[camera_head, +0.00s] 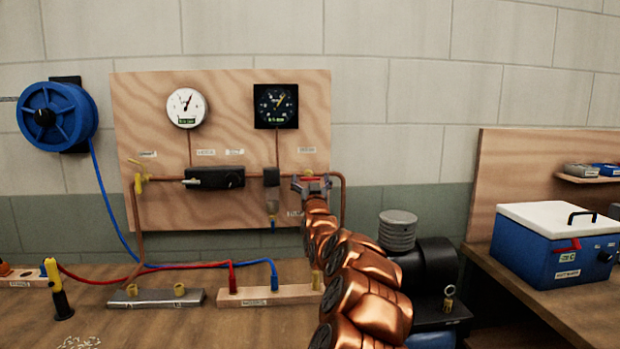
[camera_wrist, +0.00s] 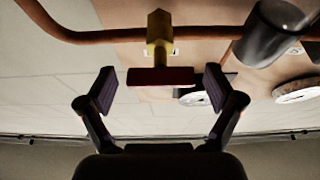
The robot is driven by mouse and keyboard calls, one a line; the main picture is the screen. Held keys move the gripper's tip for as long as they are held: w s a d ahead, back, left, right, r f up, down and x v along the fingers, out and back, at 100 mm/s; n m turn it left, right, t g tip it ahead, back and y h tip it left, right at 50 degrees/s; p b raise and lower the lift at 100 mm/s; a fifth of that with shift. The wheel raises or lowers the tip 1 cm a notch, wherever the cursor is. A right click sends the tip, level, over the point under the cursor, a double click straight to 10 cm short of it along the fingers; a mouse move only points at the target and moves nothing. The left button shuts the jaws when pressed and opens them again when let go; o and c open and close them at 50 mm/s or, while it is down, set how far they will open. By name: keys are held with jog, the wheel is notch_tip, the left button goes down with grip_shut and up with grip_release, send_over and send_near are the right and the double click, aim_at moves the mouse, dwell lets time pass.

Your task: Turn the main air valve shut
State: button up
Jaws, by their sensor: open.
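The main air valve shows in the wrist view as a brass-yellow body (camera_wrist: 159,36) on the copper pipe, with a red bar handle (camera_wrist: 160,77). The handle lies crosswise in that picture, roughly along the pipe run. My gripper (camera_wrist: 159,88) is open, with one finger off each end of the handle and small gaps visible on both sides. In the head view my gripper (camera_head: 312,187) is at the right of the wooden panel, under a small label, and a bit of the red handle (camera_head: 309,179) shows between its fingers. My gripper and arm hide most of the valve.
The wooden panel (camera_head: 150,100) carries a white gauge (camera_head: 186,107), a dark gauge (camera_head: 276,106), a black regulator (camera_head: 214,178) and copper pipes. A grey cylinder (camera_wrist: 268,33) hangs near the valve. A yellow valve (camera_head: 139,182) is at the panel's left. Hoses cross the bench below.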

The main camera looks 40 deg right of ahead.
jog(key=shift+w+d+r, duration=0.1)
jog(key=shift+w, duration=0.1)
jog(key=c, duration=1.2)
